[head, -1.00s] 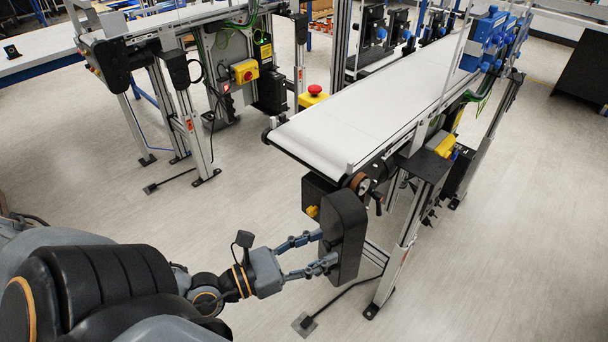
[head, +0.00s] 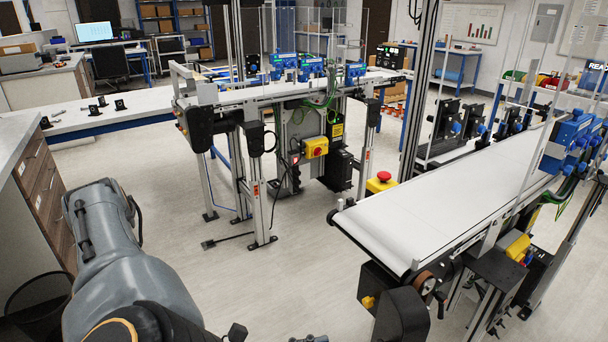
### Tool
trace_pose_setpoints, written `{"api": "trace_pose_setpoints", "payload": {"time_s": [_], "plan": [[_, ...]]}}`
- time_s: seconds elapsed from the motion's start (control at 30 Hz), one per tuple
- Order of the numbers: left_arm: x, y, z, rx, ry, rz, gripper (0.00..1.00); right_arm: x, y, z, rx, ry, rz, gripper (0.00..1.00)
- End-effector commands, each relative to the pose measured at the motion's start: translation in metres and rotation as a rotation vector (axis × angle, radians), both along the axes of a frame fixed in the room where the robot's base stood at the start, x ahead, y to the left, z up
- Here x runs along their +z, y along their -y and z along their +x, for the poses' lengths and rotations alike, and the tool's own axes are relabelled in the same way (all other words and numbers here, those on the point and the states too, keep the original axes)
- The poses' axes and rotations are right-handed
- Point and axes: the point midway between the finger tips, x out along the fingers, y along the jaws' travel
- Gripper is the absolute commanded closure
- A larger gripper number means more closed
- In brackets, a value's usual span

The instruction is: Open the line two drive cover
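The near conveyor (head: 440,200) has a white belt and runs from the lower middle to the right. A black drive cover (head: 400,316) hangs under its near end, cut off by the bottom edge; it looks closed, but its lower part is out of view. A sliver of my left gripper (head: 309,338) shows at the bottom edge, left of the cover. Its fingertips and any contact with the cover are hidden. My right gripper is not in view. I see no label that tells which conveyor is line two.
A second conveyor (head: 290,88) stands at the back left, with a yellow switch box (head: 314,147) on its frame. A red emergency button (head: 384,176) stands between the conveyors. A drawer counter (head: 38,190) is at the left.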

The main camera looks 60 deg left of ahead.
Motion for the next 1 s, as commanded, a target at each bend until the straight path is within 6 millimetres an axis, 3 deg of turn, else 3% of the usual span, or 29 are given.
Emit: {"api": "trace_pose_setpoints", "payload": {"time_s": [0.1,0.3,0.87,1.0], "plan": [[-0.001,-0.005,-0.014,-0.001,-0.005,0.001,0.54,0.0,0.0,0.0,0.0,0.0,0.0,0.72],[0.0,-0.009,-0.021,0.001,-0.003,-0.001,0.54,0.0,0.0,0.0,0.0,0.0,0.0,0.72],[-0.001,-0.009,-0.021,0.003,-0.003,-0.001,0.54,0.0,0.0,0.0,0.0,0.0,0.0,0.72],[-0.019,-0.028,-0.014,0.063,-0.031,0.019,0.54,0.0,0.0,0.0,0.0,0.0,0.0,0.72]]}}
